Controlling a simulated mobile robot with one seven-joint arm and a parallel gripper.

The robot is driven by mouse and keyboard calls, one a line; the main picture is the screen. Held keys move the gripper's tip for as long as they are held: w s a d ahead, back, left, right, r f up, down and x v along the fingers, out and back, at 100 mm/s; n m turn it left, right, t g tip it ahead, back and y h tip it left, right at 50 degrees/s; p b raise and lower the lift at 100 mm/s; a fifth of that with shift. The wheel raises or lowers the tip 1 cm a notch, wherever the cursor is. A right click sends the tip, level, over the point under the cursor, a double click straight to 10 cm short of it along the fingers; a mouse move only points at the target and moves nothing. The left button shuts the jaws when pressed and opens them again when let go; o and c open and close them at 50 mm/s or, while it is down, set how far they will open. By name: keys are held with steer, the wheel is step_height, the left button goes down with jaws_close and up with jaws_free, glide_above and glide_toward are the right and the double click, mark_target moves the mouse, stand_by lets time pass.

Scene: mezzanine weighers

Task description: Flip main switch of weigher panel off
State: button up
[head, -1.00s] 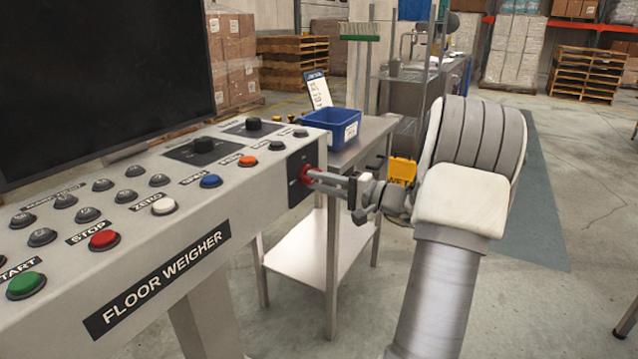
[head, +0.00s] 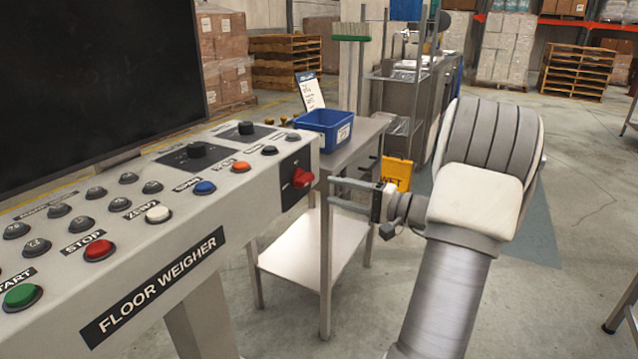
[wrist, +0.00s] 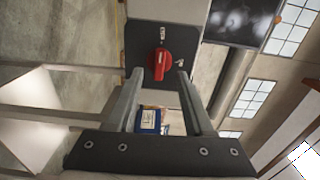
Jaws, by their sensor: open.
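The weigher panel (head: 130,290) is a grey console marked FLOOR WEIGHER, at the left in the head view. Its red main switch (head: 303,178) sits on a black plate (head: 291,192) on the panel's right end face. In the wrist view the red switch knob (wrist: 161,65) stands on its black plate, ahead of the fingertips. My gripper (head: 331,190) is open and empty, to the right of the switch and apart from it. In the wrist view the two fingers (wrist: 158,85) frame the lower part of the knob. The plate's small lettering is too small to read.
A steel table (head: 366,135) with a blue bin (head: 327,127) stands behind the panel end, close to my gripper. A yellow wet-floor sign (head: 397,174) stands behind the gripper. A black screen (head: 95,80) rises above the panel.

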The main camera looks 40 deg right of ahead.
steer(key=p+v, duration=0.1)
steer(key=v, duration=0.9)
steer(key=shift+s+p, duration=0.15)
steer(key=shift+p, duration=0.2)
steer(key=shift+d, duration=0.1)
steer(key=w+a+r+n+g+y+p, duration=0.1)
steer(key=w+a+n+g, duration=0.1)
steer(key=a+g, duration=0.65)
steer(key=w+a+n+g, duration=0.2)
steer(key=a+g, duration=0.1)
steer(key=a, duration=1)
steer(key=s+a+r+n+g+h, duration=0.1)
steer(key=s+a+r+n+h, duration=0.1)
steer(key=a+h, duration=0.15)
steer(key=s+a+r+n+g+h, duration=0.1)
steer(key=s+a+r+n+h, duration=0.15)
steer(key=a, duration=0.25)
steer(key=s+a+f+n+t+h+b, duration=0.1)
steer(key=s+a+f+n+t+h, duration=0.15)
steer(key=s+a+n, duration=0.4)
step_height(320, 180, up, 23)
steer(key=s+a+m+p, duration=0.1)
steer(key=p, duration=2.1)
steer(key=shift+s+m+y+p, duration=0.3)
steer(key=shift+y, duration=0.05)
